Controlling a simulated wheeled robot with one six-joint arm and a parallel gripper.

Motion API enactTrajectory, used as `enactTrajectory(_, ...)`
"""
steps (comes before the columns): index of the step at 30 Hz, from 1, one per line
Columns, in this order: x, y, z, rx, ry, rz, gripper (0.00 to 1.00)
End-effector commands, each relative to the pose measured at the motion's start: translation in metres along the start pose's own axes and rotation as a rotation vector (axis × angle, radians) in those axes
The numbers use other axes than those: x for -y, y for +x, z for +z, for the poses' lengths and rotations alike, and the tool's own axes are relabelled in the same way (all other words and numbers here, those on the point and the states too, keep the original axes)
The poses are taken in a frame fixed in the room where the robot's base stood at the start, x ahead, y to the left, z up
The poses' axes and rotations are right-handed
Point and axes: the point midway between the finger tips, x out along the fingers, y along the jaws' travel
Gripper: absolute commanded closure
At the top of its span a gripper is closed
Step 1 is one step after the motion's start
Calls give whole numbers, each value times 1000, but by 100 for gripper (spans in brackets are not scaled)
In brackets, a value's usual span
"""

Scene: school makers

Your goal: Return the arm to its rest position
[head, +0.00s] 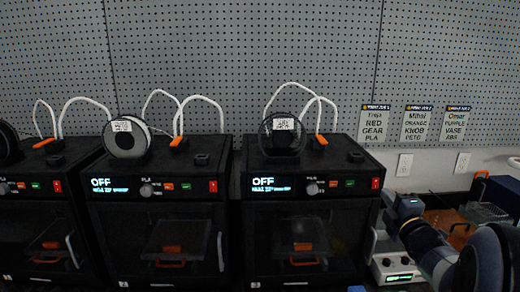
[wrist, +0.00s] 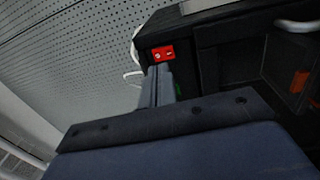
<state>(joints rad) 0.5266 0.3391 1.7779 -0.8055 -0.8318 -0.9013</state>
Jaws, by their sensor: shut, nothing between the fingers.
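My gripper (wrist: 160,85) shows in the wrist view with its grey fingers together and nothing between them. The fingertips are hard to make out there. I cannot tell whether the fingers touch the printer.
Two more printers, the middle one (head: 155,235) and the left one (head: 38,240), stand in a row. A white device (head: 392,262) and an orange-brown bin (head: 445,222) lie around my arm. A pegboard wall (head: 240,60) with order cards (head: 417,123) is behind.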

Motion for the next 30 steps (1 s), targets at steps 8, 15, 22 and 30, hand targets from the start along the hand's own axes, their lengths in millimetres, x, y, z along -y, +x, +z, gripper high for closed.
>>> enactTrajectory(8, 2, -26, 4, 6, -4, 37, 100)
enactTrajectory(15, 2, -29, 3, 4, -3, 34, 100)
enactTrajectory(22, 1, -28, 3, 4, -3, 34, 100)
enactTrajectory(30, -6, -1, 0, -1, -2, 11, 100)
